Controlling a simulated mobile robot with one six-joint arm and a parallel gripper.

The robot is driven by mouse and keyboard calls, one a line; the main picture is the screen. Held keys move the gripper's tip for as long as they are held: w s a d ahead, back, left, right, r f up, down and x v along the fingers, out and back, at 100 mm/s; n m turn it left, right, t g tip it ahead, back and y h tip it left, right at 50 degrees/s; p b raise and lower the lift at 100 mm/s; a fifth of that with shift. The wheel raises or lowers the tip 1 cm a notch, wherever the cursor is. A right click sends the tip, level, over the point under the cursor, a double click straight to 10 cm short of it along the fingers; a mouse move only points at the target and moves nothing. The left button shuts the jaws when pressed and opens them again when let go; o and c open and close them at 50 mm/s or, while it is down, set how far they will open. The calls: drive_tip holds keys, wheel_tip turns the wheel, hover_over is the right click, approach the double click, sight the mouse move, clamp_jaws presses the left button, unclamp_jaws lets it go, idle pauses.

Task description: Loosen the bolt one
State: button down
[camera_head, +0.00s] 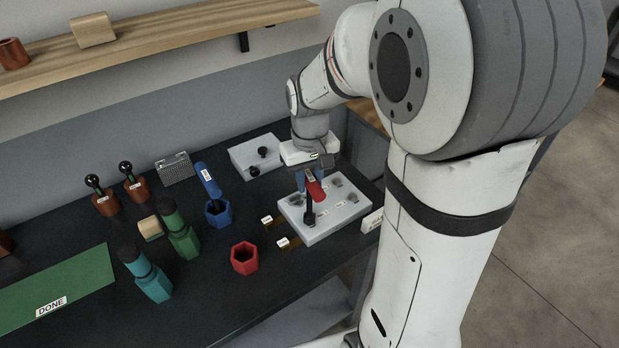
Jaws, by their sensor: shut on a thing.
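My gripper (308,176) is above the pale grey plate (335,225) at the right of the bench. It is shut on a red-handled tool (316,191). The tool's dark lower end (309,216) reaches down to the plate's left part. I cannot tell whether it sits on a bolt. Several small dark spots and labels show on the plate; which one is bolt one is too small to read. A red hexagonal holder (245,259) stands empty to the left of the plate.
A blue tool (208,180), a green tool (177,229) and a teal tool (146,273) stand in holders at the left. A green mat marked DONE (75,287) lies front left. A wooden shelf (170,42) hangs above.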

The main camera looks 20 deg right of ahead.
drive_tip(key=n, duration=0.4)
idle(0.3)
drive_tip(key=n, duration=0.2)
drive_tip(key=shift+n, duration=0.9)
drive_tip(key=shift+n, duration=2)
